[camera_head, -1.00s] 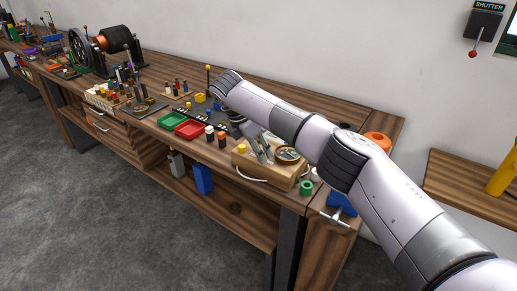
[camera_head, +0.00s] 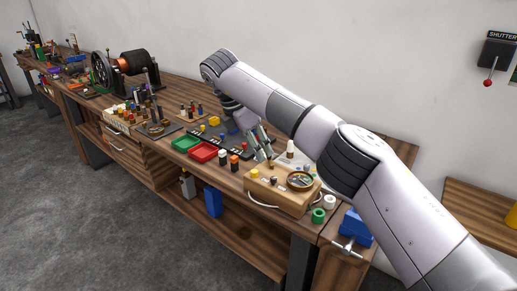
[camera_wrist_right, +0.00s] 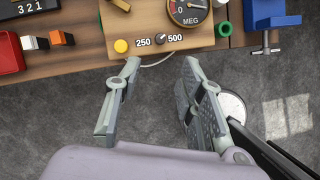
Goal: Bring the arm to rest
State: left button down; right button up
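My right arm reaches in from the right over the workbench (camera_head: 345,215). Its gripper (camera_head: 264,152) hangs down above the far left part of a wooden meter box (camera_head: 290,202). In the right wrist view the two fingers (camera_wrist_right: 160,82) stand wide apart with nothing between them. Grey floor shows behind the fingers, and the meter box (camera_wrist_right: 115,38) lies beyond their tips, with a yellow button, a knob marked 250 and 500, and a MEG dial. My left gripper is not in view.
A green tray (camera_head: 186,143) and red tray (camera_head: 203,153) lie left of the box. A blue vise (camera_head: 356,228) and green ring (camera_head: 318,215) sit at the right end. A dynamo (camera_head: 130,64) stands farther along. A shutter switch (camera_head: 495,52) hangs on the wall.

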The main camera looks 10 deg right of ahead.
jog(key=s+a+f+n+g+y, duration=0.1)
jog(key=s+a+f+y, duration=0.3)
jog(key=a+f+y, duration=0.65)
jog(key=s+a+f+n+g+y, duration=0.1)
jog(key=s+a+f+n+y, duration=0.35)
jog(key=a+f, duration=1)
jog(key=w+d+f+m+t+y, duration=0.1)
jog(key=d+f+m+t+y, duration=0.4)
jog(key=f+m, duration=0.4)
jog(key=s+d+f+m+t+h, duration=0.2)
jog(key=s+d+f+m+h, duration=0.3)
jog(key=f, duration=0.4)
jog(key=s+d+f+m+t+h, duration=0.1)
jog(key=s+d+f+m+h, duration=0.2)
jog(key=s+d+f, duration=0.55)
jog(key=s+d+f+m+t+h, duration=0.25)
jog(key=d+f+m+h, duration=0.2)
jog(key=f, duration=0.65)
jog(key=s+d+f+m+g+h, duration=0.1)
jog(key=s+d+f+g, duration=0.2)
jog(key=s, duration=0.8)
jog(key=s+d+f+m+g+h, duration=0.1)
jog(key=s+d+f, duration=0.3)
jog(key=s, duration=0.8)
jog(key=s+d+f+m+g+h, duration=0.1)
jog(key=s+d+f+g, duration=0.2)
jog(key=s, duration=0.9)
jog(key=shift+s+d+f+g, duration=0.3)
jog(key=shift+f+g, duration=0.4)
jog(key=shift+g, duration=0.15)
